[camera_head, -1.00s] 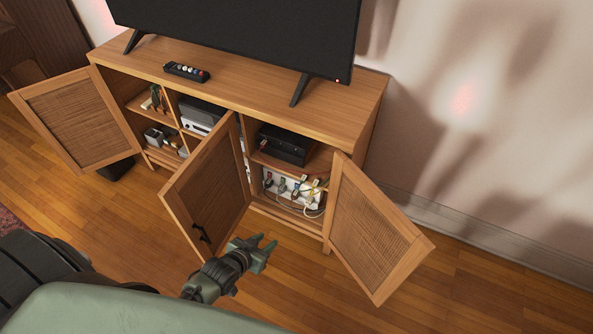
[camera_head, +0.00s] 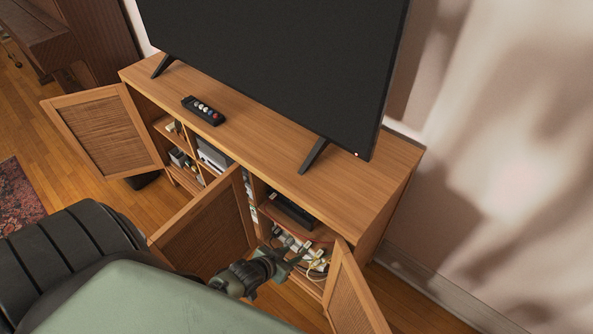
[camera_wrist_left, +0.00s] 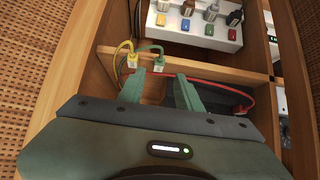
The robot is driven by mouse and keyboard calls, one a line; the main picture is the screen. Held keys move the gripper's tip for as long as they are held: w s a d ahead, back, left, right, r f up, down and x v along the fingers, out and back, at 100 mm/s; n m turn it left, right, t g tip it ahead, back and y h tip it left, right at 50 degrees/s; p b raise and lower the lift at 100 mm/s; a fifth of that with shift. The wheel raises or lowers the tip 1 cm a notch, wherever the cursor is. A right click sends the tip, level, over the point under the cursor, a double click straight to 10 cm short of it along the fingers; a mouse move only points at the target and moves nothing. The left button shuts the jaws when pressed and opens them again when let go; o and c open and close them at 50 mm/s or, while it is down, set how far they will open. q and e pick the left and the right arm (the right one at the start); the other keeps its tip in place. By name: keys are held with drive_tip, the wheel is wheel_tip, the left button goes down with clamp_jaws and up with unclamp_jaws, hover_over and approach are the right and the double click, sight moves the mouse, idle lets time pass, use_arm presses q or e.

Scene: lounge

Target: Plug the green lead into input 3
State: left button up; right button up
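The green lead (camera_wrist_left: 157,53) shows in the left wrist view, its pale plug hanging over the edge of a wooden shelf. My left gripper (camera_wrist_left: 162,84) is open and empty, its two green fingers apart, with the plug just beyond the gap between them. The white input box (camera_wrist_left: 200,38) stands behind, with yellow, blue, green and red labels and plugs above them; input numbers are not readable. In the head view my left gripper (camera_head: 290,257) reaches into the right cabinet bay and partly hides the leads. My right gripper is not in view.
A yellow lead (camera_wrist_left: 124,50) hangs just left of the green one. A red cable (camera_wrist_left: 215,83) runs at the right. Open rattan doors (camera_head: 352,296) and (camera_head: 212,235) flank the bay. A black device (camera_head: 290,211) sits on the shelf above.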

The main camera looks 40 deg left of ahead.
sight(303, 249)
use_arm(q)
drive_tip(key=b+x, duration=0.5)
drive_tip(key=shift+f, duration=0.35)
drive_tip(key=shift+b+x, duration=1.55)
drive_tip(key=shift+x, duration=0.5)
drive_tip(key=shift+w+d+r, duration=0.1)
drive_tip(key=shift+r, duration=0.1)
clamp_jaws()
drive_tip(key=shift+s+a+r+p, duration=0.1)
drive_tip(key=shift+s+r+p, duration=0.1)
drive_tip(key=shift+s+p, duration=0.5)
drive_tip(key=shift+s+a+r+p, duration=0.15)
drive_tip(key=shift+s+p, duration=0.3)
drive_tip(key=shift+s, duration=0.55)
drive_tip(key=shift+s+r+p, duration=0.25)
drive_tip(key=shift+s+p, duration=0.3)
drive_tip(key=shift+s, duration=0.3)
